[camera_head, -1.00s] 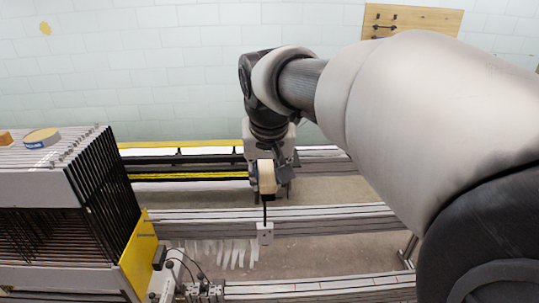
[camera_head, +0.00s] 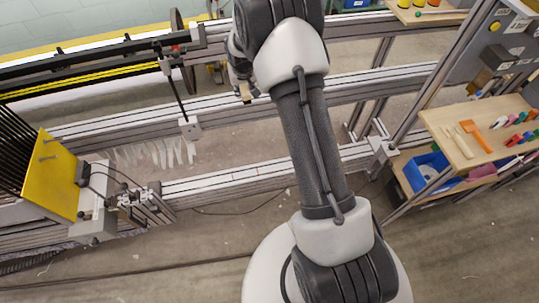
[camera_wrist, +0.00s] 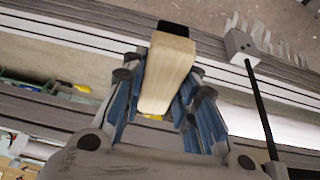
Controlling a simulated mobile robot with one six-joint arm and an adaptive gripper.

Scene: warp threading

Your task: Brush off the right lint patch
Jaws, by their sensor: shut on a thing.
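My gripper (camera_wrist: 160,100) is shut on a pale wooden brush (camera_wrist: 168,75), whose far end is dark. In the head view the brush (camera_head: 246,92) shows small beside my arm, above the grey rails, and my gripper is mostly hidden behind the arm. I cannot make out a right lint patch for certain in either view. Pale ragged strips (camera_head: 160,153) hang at the middle rail, left of my gripper. They also show at the top right of the wrist view (camera_wrist: 262,32), apart from the brush.
A white block with a black rod (camera_head: 190,128) stands on the rail left of the brush. A yellow plate (camera_head: 52,175) is at the left. A wooden shelf (camera_head: 480,135) with coloured tools and a blue bin (camera_head: 430,170) stand at the right. Floor shows between the rails.

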